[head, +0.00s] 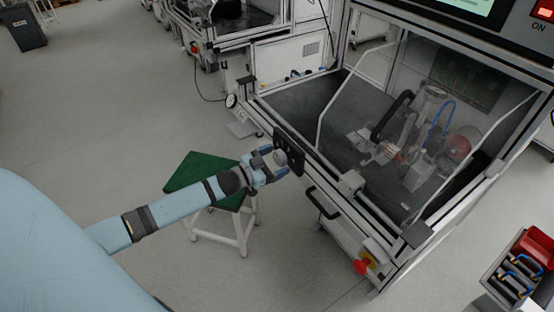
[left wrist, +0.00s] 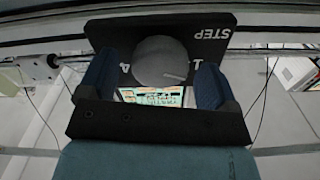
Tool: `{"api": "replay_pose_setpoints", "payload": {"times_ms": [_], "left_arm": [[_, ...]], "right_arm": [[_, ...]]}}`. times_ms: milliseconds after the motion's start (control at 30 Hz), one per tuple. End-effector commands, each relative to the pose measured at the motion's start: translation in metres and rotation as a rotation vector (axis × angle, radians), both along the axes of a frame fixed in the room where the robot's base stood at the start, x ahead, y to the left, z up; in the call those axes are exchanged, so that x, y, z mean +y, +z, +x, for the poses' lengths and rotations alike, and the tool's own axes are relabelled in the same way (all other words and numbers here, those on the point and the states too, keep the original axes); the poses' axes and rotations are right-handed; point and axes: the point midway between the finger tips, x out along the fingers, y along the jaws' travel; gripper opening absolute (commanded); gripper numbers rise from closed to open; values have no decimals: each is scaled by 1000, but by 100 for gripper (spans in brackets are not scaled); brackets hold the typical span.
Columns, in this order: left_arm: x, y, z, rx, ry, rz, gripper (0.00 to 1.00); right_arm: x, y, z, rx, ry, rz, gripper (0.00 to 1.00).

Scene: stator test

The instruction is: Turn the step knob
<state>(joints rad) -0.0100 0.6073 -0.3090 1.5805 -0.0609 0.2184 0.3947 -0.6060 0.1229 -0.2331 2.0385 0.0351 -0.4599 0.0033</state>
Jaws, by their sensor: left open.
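The step knob (left wrist: 160,62) is a round grey knob with a small pale mark near its edge. It sits on a black panel (left wrist: 125,30) lettered STEP, with partly covered white characters beside it; the lettering appears upside down in the left wrist view. In the head view the panel (head: 292,152) is at the front left edge of the machine. My left gripper (head: 277,160) is at the panel and open. In the left wrist view its two dark blue fingers stand on either side of the knob; whether they touch it, I cannot tell. My right gripper is not in view.
The machine (head: 375,205) has a clear cover and a black front handle (head: 322,203). A red knob (head: 362,266) sits low on its front. A green-topped stool (head: 200,172) stands under my left arm. A bin with red and blue items (head: 520,270) is at lower right.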

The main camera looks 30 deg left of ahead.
Motion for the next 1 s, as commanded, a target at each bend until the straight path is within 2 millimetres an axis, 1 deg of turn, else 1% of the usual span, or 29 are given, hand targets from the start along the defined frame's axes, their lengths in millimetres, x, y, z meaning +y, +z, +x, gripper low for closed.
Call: {"api": "replay_pose_setpoints", "payload": {"times_ms": [133, 367, 400, 567, 600, 633, 867, 1000], "left_arm": [[-3, 1, 7, -1, 0, 1, 84], [-3, 0, 7, 0, 0, 0, 84], [-3, 0, 7, 0, 0, 0, 82], [-3, 0, 7, 0, 0, 0, 45], [-3, 0, 7, 0, 0, 0, 36], [-3, 0, 7, 0, 0, 0, 34], [-3, 0, 7, -6, 0, 14, 35], [-3, 0, 7, -24, 0, 57, 35]], "right_arm": [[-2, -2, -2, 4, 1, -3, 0], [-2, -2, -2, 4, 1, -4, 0], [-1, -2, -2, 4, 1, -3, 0], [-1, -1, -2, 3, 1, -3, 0], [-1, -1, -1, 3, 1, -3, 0], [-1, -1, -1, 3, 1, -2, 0], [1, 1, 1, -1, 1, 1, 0], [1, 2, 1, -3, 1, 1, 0]]}}
